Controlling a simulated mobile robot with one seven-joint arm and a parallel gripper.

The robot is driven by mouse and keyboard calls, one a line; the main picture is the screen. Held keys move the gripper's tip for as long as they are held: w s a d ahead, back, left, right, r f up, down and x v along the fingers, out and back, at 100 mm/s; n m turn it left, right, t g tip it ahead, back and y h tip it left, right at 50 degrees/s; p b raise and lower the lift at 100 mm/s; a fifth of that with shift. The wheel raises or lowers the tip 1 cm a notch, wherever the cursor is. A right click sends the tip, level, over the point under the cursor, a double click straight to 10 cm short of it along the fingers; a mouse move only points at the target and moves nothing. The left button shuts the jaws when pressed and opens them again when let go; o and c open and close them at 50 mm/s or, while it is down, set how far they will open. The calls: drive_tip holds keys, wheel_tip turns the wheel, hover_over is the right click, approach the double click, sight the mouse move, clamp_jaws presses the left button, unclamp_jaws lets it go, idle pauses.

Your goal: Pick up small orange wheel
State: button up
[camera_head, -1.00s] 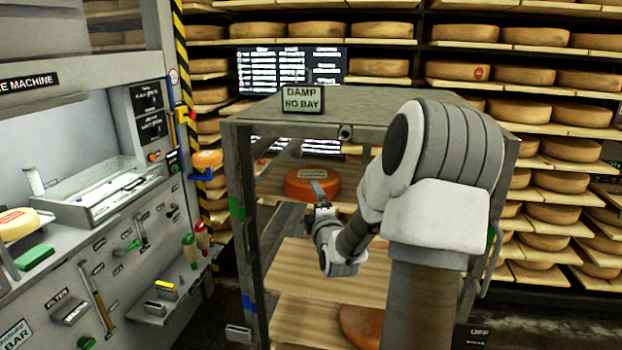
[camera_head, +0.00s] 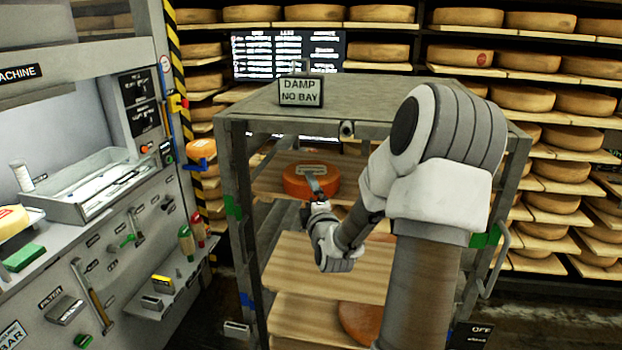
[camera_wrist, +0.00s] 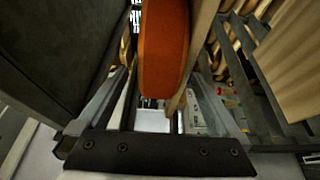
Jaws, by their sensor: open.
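An orange wheel (camera_head: 294,190) with a pale label on top lies flat on the upper shelf (camera_head: 262,178) of the grey rack. My gripper (camera_head: 314,186) reaches in at the wheel's front, and one finger overlaps its top in the head view. In the wrist view the orange rim (camera_wrist: 163,50) stands between the two open fingers of my gripper (camera_wrist: 160,105). A gap shows on the side of the left finger, and I cannot tell whether either finger touches. The far side of the wheel is hidden.
The rack's top (camera_head: 390,92) and posts frame my arm. Another orange wheel (camera_head: 358,320) lies lower in the rack, partly hidden. A small orange wheel (camera_head: 201,148) sits on a blue bracket at left. The machine panel (camera_head: 60,260) stands left; loaded shelves fill the back.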

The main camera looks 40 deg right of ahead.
clamp_jaws()
drive_tip(key=shift+w+r, duration=0.1)
drive_tip(key=shift+r, duration=0.1)
idle(0.4)
drive_tip(key=shift+r, duration=0.1)
wheel_tip(320, 180, up, 10)
drive_tip(key=shift+b, duration=0.4)
idle(0.4)
